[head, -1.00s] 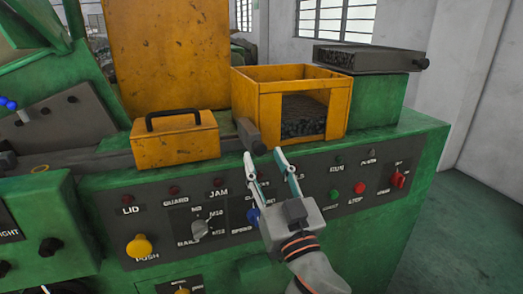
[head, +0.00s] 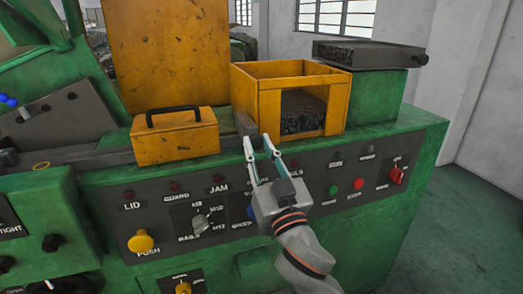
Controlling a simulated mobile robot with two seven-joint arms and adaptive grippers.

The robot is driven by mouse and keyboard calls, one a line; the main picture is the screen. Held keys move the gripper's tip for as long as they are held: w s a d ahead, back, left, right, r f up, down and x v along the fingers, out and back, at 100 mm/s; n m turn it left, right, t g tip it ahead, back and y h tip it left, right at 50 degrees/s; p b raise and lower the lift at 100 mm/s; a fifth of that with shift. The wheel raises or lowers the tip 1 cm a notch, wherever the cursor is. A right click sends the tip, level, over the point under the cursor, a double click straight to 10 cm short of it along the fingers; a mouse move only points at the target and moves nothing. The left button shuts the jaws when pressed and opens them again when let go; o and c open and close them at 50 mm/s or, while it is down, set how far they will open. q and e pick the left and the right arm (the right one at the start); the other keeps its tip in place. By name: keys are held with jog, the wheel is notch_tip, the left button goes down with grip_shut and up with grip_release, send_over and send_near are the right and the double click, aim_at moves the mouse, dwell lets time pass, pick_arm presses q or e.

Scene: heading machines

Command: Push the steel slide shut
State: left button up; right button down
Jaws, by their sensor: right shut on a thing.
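The steel slide (head: 246,124) is a dark grey block on top of the green machine. It sits between the small yellow lidded box and the open yellow bin, with its near end at the machine's front edge. My right gripper (head: 257,139) comes up from below, in front of the control panel. It is shut on the near end of the slide, with a fingertip at each side; the exact contact is small and hard to see. How far the slide runs back is hidden by the bin. My left gripper is not in view.
The yellow box (head: 175,139) with a black handle stands just left of the slide. The yellow bin (head: 338,100) with dark small parts stands just right. Below is the control panel with a yellow push button (head: 141,242) and a red switch (head: 397,175). Floor is clear at right.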

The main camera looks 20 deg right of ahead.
jog(key=w, duration=0.3)
jog(key=shift+w+r, duration=0.1)
jog(key=shift+w, duration=0.25)
jog(key=shift+s, duration=0.1)
jog(key=c, duration=2)
grip_release()
jog(key=shift+r, duration=0.1)
jog(key=shift+o, duration=1.1)
jog(key=shift+w+a, duration=0.1)
jog(key=shift+w, duration=0.15)
jog(key=shift+s+f, duration=0.2)
jog(key=v, duration=0.7)
jog(key=shift+s, duration=0.15)
